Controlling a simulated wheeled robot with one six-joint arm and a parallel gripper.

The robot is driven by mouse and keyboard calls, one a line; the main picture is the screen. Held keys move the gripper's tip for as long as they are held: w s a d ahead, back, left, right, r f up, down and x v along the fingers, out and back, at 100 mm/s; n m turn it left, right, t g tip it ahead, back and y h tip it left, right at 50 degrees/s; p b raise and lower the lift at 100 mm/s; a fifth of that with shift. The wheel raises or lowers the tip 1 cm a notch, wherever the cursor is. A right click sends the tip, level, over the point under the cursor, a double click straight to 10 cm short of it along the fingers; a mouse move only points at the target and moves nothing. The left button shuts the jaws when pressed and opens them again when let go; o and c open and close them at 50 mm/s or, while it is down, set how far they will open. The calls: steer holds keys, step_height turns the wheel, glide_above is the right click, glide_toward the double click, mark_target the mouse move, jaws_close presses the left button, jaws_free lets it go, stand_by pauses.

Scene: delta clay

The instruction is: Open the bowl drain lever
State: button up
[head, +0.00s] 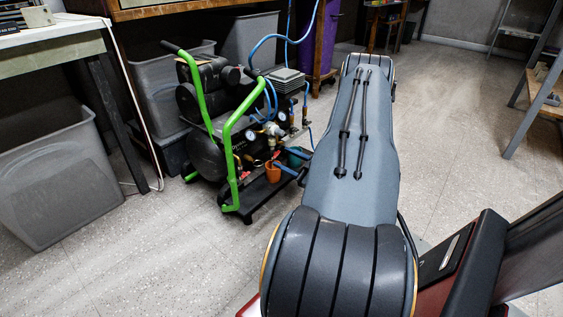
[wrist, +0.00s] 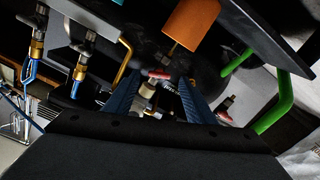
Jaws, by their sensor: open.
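A small red lever (wrist: 158,74) on a pale metal fitting shows in the wrist view, between the fingertips of my gripper (wrist: 160,82). Its blue fingers are apart, one on each side of the fitting; I cannot tell whether either touches it. A second red handle (wrist: 226,103) on another fitting lies to the right, outside the fingers. In the head view my gripper (head: 284,168) reaches to the lower front of the compressor (head: 212,155), by its gauges and fittings. The lever cannot be made out there.
An orange cup (head: 272,172) stands by my fingertips, and also shows in the wrist view (wrist: 191,24). Brass fittings with blue hoses (wrist: 37,47) and the green frame tube (wrist: 284,100) are close. Grey bins (head: 55,180) stand left.

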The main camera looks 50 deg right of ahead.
steer(key=shift+w, duration=0.95)
steer(key=shift+c, duration=0.4)
steer(key=c, duration=1)
steer(key=shift+o, duration=0.2)
steer(key=shift+a, duration=0.1)
